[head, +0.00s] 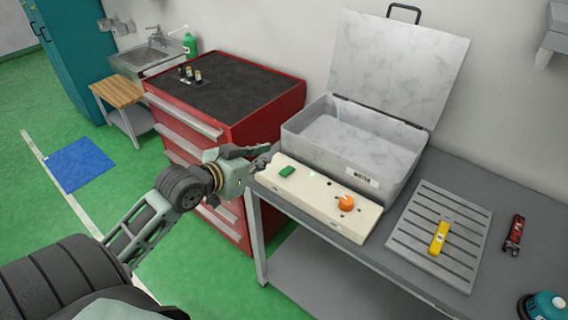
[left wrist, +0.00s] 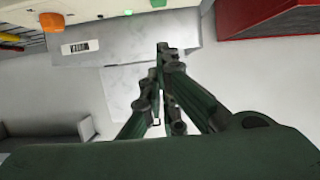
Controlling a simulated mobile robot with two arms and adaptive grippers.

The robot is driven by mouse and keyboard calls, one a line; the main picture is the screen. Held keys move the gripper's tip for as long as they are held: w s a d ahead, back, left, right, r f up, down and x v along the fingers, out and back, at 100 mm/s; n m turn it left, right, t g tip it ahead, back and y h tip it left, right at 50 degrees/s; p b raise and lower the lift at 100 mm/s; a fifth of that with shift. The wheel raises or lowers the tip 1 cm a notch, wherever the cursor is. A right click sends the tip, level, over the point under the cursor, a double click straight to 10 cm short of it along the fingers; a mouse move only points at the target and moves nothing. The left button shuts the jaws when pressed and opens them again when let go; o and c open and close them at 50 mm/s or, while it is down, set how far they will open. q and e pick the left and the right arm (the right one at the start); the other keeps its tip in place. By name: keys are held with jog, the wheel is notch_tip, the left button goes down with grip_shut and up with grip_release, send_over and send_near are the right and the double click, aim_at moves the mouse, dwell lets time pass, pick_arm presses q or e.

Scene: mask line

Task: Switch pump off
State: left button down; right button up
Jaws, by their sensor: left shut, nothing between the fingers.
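A cream control box (head: 325,203) stands at the front of the grey bench, before the open wash bin. A green switch (head: 287,171) sits near its left end and an orange knob (head: 345,203) towards its right. In the left wrist view the green switch (left wrist: 158,3) is cut by the top edge, beside a small lit green lamp (left wrist: 128,12). The orange knob (left wrist: 52,22) also shows there. My left gripper (head: 270,154) is shut and empty, close to the box's left end; I cannot tell whether it touches. My right gripper is not in view.
The grey bin (head: 310,145) has its lid (head: 395,70) raised. A slotted rack (head: 425,255) holds a yellow item (head: 438,238). A red-black tool (head: 513,234) and a teal-white object (head: 543,305) are at right. A red drawer cabinet (head: 270,125) stands left of the bench.

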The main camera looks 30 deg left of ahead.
pick_arm(q)
jog(key=shift+w, duration=0.1)
jog(key=p, duration=0.2)
send_over(284, 175)
jog(key=f, duration=0.3)
jog(key=shift+w+f, duration=0.2)
jog(key=shift+w, duration=0.05)
notch_tip(284, 175, down, 3)
jog(key=shift+s+f+p, duration=0.1)
jog(key=shift+f+p, duration=0.1)
jog(key=shift+p, duration=0.35)
jog(key=shift+s+f, duration=0.1)
jog(key=shift+f, duration=0.4)
